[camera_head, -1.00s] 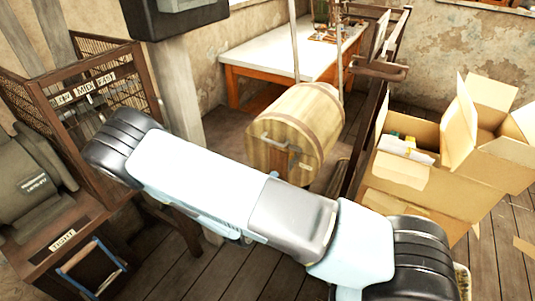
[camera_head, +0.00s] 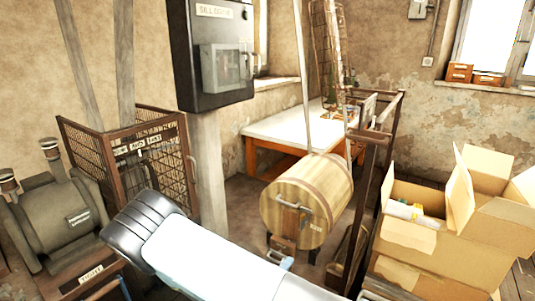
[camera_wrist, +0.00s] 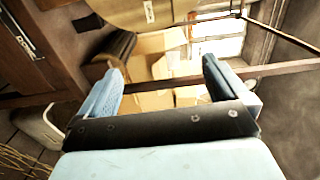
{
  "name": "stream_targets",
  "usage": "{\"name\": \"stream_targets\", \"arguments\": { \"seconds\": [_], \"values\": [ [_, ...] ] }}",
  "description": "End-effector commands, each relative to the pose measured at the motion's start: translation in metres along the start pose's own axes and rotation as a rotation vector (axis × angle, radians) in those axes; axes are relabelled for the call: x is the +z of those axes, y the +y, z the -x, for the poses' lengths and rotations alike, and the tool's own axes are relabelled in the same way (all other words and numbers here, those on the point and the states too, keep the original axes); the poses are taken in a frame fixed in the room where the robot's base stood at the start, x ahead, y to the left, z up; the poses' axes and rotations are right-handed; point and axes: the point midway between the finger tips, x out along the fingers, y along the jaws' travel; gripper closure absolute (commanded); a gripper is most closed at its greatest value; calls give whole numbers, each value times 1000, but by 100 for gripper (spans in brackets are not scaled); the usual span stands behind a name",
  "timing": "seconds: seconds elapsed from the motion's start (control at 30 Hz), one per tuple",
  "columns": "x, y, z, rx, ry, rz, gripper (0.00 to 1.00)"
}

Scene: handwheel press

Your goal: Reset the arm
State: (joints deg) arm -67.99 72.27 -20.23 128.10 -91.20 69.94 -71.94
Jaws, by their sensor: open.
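My gripper (camera_wrist: 160,80) shows in the wrist view with its two pale blue fingers wide apart and nothing between them. Beyond the fingers, a dark bar crosses the view, with cardboard boxes (camera_wrist: 165,50) and bright windows behind it. In the head view my pale blue and black arm stretches across the bottom, in front of the wooden barrel. My gripper's fingers do not show in the head view.
A wooden barrel (camera_head: 310,200) with a metal handle hangs by a dark metal frame (camera_head: 372,190). Open cardboard boxes (camera_head: 450,240) stand at the right. A wire cage (camera_head: 115,150) and a grey machine (camera_head: 50,215) are at the left. A dark wall cabinet (camera_head: 212,50) and a white-topped table (camera_head: 290,128) are behind.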

Motion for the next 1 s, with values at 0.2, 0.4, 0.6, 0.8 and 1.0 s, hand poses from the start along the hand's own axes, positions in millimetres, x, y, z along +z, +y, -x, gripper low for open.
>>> {"name": "stream_targets", "arguments": {
  "seconds": [0.2,0.4,0.6,0.8,1.0],
  "values": [
    [0,-10,-1,9,37,-55,0],
    [-5,-27,-5,21,108,-148,0],
    [-13,-47,-12,35,201,-269,0],
    [-29,-81,-22,48,360,-471,0],
    [-51,-118,-30,48,548,-709,0]
  ]
}}
